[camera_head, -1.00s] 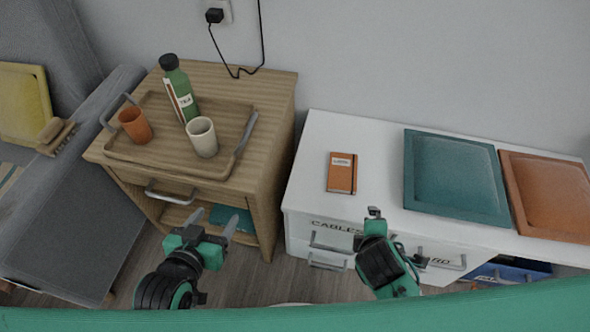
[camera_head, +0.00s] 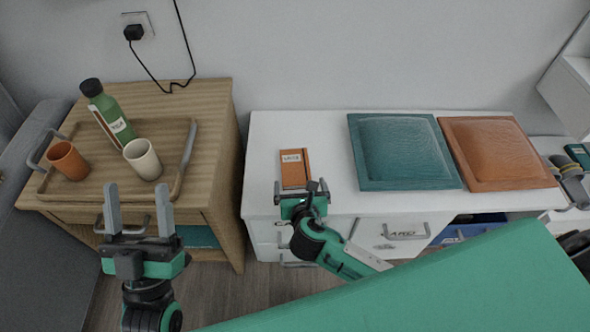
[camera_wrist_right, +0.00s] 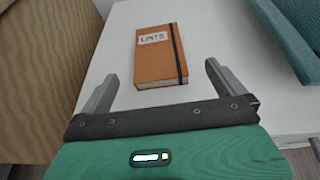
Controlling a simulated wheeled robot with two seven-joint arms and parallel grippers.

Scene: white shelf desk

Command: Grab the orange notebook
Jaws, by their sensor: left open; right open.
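The orange notebook (camera_head: 294,168) lies flat on the white desk near its front left part. It has a pale label and a dark elastic band along its right side. In the right wrist view the notebook (camera_wrist_right: 160,58) lies ahead, just beyond and between the fingertips. My right gripper (camera_head: 301,187) is at the desk's front edge, just in front of the notebook. Its open fingers also show in the right wrist view (camera_wrist_right: 160,80), with nothing between them. My left gripper (camera_head: 139,190) is open and empty, in front of the wooden cabinet.
A teal tray (camera_head: 366,180) and an orange tray (camera_head: 480,183) lie on the white desk (camera_head: 262,135) right of the notebook. The wooden cabinet (camera_head: 205,95) at left carries a tray with a green bottle (camera_head: 108,112), an orange cup (camera_head: 68,161) and a cream cup (camera_head: 143,159).

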